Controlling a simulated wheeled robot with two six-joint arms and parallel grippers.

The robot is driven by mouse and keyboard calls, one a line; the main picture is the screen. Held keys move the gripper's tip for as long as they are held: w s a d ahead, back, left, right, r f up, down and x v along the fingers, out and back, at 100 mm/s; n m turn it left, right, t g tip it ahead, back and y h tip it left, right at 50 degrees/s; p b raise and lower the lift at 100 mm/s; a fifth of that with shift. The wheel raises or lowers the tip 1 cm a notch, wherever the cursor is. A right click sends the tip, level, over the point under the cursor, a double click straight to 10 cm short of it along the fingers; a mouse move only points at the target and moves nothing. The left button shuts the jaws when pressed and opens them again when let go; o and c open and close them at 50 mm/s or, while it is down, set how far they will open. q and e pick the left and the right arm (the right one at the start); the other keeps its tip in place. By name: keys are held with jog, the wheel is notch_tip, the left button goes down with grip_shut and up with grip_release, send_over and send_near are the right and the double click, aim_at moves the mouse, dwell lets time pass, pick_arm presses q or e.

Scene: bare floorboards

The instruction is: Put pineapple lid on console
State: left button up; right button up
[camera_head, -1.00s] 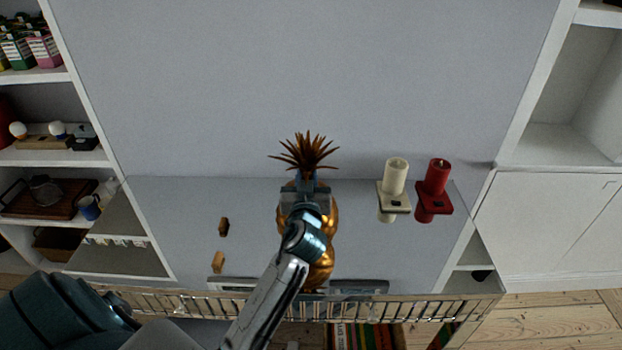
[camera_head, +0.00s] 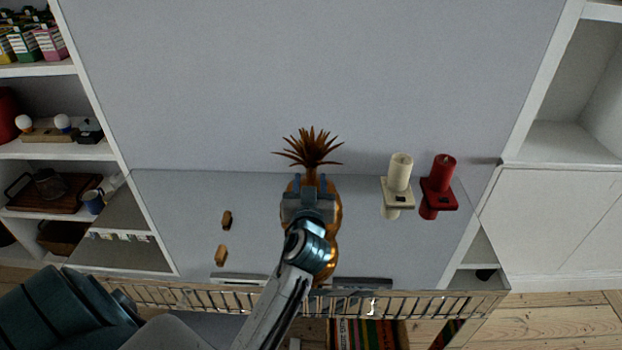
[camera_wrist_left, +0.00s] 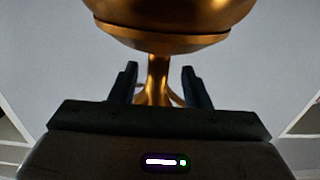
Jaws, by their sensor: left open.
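The pineapple lid (camera_head: 310,148), with a crown of spiky brown-orange leaves, shows just beyond my left gripper (camera_head: 311,182) in the head view. A rounded golden body (camera_head: 338,212) lies under and beside the gripper, and much of it is hidden by my arm. In the left wrist view, my left gripper (camera_wrist_left: 159,85) is open, its two dark fingers on either side of a narrow golden stem (camera_wrist_left: 158,78). A wide golden rim (camera_wrist_left: 165,42) is above that stem. I cannot tell whether the fingers touch it. My right gripper is not in view.
The grey console (camera_head: 165,215) stands against the wall. A cream candle (camera_head: 400,170) and a red candle (camera_head: 442,172) stand on it at the right. Two small brown pieces (camera_head: 227,220) lie at the left. White shelves (camera_head: 110,152) flank it.

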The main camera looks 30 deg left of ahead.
aim_at(311, 174)
pick_arm(q)
jog(key=b+v, duration=0.1)
jog(key=v, duration=0.5)
jog(key=shift+o, duration=0.3)
jog(key=shift+s+d+r, duration=0.15)
jog(key=shift+s+d, duration=0.1)
jog(key=shift+s, duration=0.25)
jog(key=w+p, duration=0.1)
jog(key=p, duration=0.1)
jog(key=w+a+p, duration=0.1)
jog(key=w, duration=0.1)
jog(key=w+r+p, duration=0.1)
jog(key=p, duration=0.1)
jog(key=shift+w+a+p, duration=0.3)
jog(key=shift+a, duration=0.1)
jog(key=shift+w+a, duration=0.15)
jog(key=shift+w, duration=0.05)
jog(key=shift+w+a+r+p, duration=0.1)
jog(key=shift+w+a+p, duration=0.25)
jog(key=shift+p, duration=0.15)
jog(key=p+x, duration=0.2)
jog(key=x, duration=0.1)
jog(key=shift+w+a, duration=0.1)
jog(key=shift+a, duration=0.2)
jog(key=shift+w+a+f, duration=0.25)
jog(key=shift+w+f, duration=0.1)
jog(key=shift+d, duration=0.1)
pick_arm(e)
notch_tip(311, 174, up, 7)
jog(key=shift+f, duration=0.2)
